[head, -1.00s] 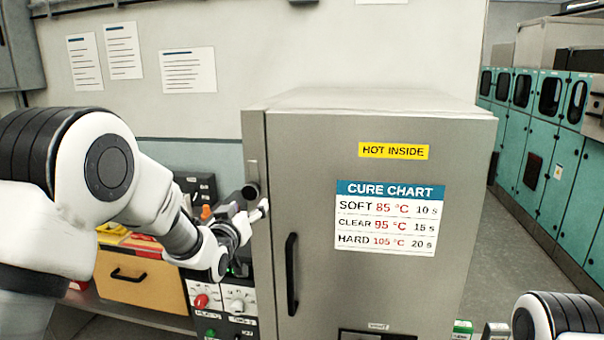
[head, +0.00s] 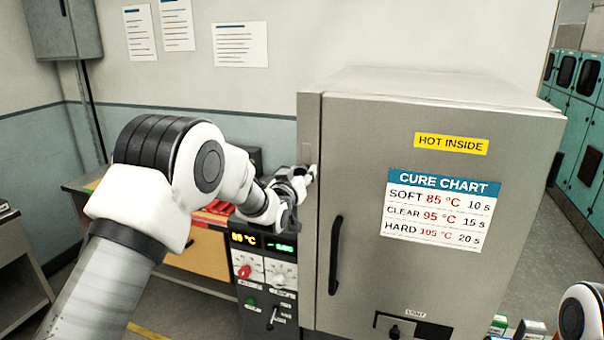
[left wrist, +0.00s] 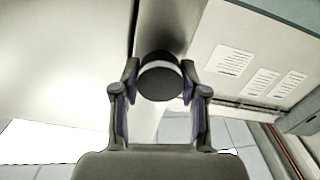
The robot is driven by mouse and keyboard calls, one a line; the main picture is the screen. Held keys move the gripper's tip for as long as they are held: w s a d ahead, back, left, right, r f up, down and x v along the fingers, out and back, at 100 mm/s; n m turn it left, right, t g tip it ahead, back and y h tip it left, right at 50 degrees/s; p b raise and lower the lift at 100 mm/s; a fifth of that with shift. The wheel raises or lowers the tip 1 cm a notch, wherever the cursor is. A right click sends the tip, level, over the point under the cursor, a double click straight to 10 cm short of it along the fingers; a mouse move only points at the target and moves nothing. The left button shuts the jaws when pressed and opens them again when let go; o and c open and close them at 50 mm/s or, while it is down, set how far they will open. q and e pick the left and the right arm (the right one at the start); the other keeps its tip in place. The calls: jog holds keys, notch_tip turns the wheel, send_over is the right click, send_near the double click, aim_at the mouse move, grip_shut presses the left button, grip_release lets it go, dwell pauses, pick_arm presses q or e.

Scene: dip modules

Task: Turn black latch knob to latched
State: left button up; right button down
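The black latch knob (left wrist: 160,77) is a round dark knob with a pale ring, seen in the left wrist view between my left gripper's fingers. My left gripper (head: 308,174) is at the left front edge of the grey oven (head: 375,125) and hides the knob in the head view. In the left wrist view the gripper (left wrist: 160,82) is spread, with a fingertip on each side of the knob; I cannot tell whether they touch it. The oven door appears closed. My right gripper is out of view.
A black door handle (head: 335,255) is just below my left gripper. A wooden drawer box (head: 197,248) is behind my left arm. A vent slot (head: 430,331) is low on the door.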

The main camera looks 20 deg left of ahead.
pick_arm(q)
grip_shut()
jog(key=m+b, duration=0.1)
jog(key=b, duration=0.1)
jog(key=m+b, duration=0.2)
jog(key=shift+f+m, duration=0.25)
jog(key=shift+m, duration=0.05)
jog(key=m+b, duration=0.4)
jog(key=shift+m, duration=0.3)
jog(key=m+b, duration=0.3)
jog(key=m, duration=0.2)
jog(key=shift+d, duration=0.1)
jog(key=shift+r+m+b, duration=0.1)
jog(key=shift+m+b, duration=1.25)
jog(key=shift+m, duration=1.05)
jog(key=o, duration=1.3)
grip_release()
jog(key=shift+s, duration=0.15)
